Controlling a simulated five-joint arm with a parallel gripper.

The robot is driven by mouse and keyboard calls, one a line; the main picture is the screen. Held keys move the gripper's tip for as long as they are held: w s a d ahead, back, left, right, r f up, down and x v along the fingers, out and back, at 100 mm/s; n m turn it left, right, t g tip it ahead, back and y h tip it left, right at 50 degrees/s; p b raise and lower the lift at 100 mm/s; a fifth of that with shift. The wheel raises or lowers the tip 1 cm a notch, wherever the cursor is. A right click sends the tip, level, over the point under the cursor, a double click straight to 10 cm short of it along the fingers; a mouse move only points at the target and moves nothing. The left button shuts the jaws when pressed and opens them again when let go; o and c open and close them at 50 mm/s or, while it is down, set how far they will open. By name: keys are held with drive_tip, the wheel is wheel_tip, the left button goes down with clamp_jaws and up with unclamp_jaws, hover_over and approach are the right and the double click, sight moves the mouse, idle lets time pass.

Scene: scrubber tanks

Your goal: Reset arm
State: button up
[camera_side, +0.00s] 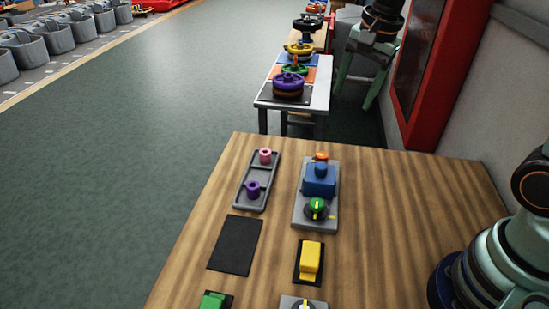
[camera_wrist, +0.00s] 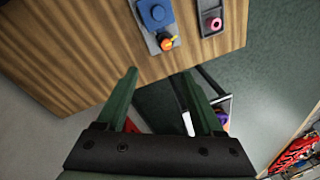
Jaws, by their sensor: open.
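My gripper (camera_wrist: 159,75) shows in the wrist view with its two dark green fingers apart and nothing between them. It hangs over the far edge of the wooden table (camera_wrist: 75,65), pointing past the grey plate with the blue block (camera_wrist: 154,13) and the orange knob (camera_wrist: 167,43). In the side view my arm stands at the right edge, and the gripper itself is out of the picture. The wooden table (camera_side: 380,230) holds the grey plate (camera_side: 301,218) with the blue block (camera_side: 319,180) and a green dial (camera_side: 316,208).
A grey tray (camera_side: 243,197) holds a pink ring (camera_side: 265,155) and a purple one (camera_side: 253,190). A black pad (camera_side: 236,244) and yellow switch (camera_side: 310,259) lie nearer. A white table (camera_side: 320,97) with handwheels stands beyond.

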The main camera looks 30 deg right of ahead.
drive_tip(key=s+r+n+t, duration=0.1)
drive_tip(key=s+n+t, duration=0.2)
drive_tip(key=s+n, duration=0.6)
drive_tip(key=n, duration=0.5)
drive_tip(key=shift+s, duration=0.2)
